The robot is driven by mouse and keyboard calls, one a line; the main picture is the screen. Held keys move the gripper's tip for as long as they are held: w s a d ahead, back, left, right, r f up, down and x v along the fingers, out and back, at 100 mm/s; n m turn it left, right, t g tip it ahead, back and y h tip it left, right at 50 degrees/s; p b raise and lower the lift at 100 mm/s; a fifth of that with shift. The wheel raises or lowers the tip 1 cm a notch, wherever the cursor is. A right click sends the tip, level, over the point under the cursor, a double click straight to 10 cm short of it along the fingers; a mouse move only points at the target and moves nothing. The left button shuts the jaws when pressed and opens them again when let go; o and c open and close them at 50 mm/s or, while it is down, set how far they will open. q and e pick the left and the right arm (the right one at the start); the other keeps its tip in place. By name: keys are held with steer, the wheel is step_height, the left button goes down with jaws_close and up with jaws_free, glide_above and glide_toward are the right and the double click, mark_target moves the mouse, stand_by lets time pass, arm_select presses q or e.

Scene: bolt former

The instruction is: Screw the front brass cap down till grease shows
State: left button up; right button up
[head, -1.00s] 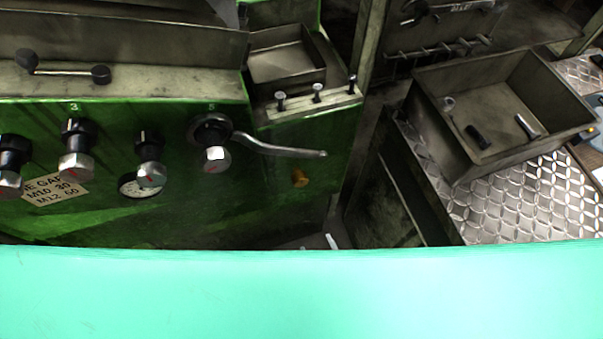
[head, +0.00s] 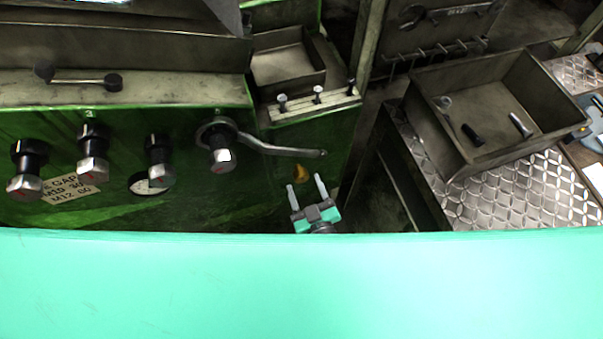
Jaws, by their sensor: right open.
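A small brass cap (head: 301,173) shows on the green front of the machine, low and right of the long lever handle. My right gripper (head: 306,182) points up toward it from below, its two pale fingers apart. The cap appears between and just beyond the fingertips. I cannot tell whether they touch it, and no grease can be made out. My left gripper is out of view.
Several hex-ended knobs (head: 92,168) and the lever handle (head: 275,150) stick out of the green panel. A metal bin (head: 440,130) with loose bolts stands at right on patterned plate. My turquoise body fills the bottom.

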mark_target(302, 180)
steer(key=shift+p+x, duration=0.3)
steer(key=shift+x, duration=1.5)
steer(key=shift+c, duration=0.5)
steer(key=c, duration=0.9)
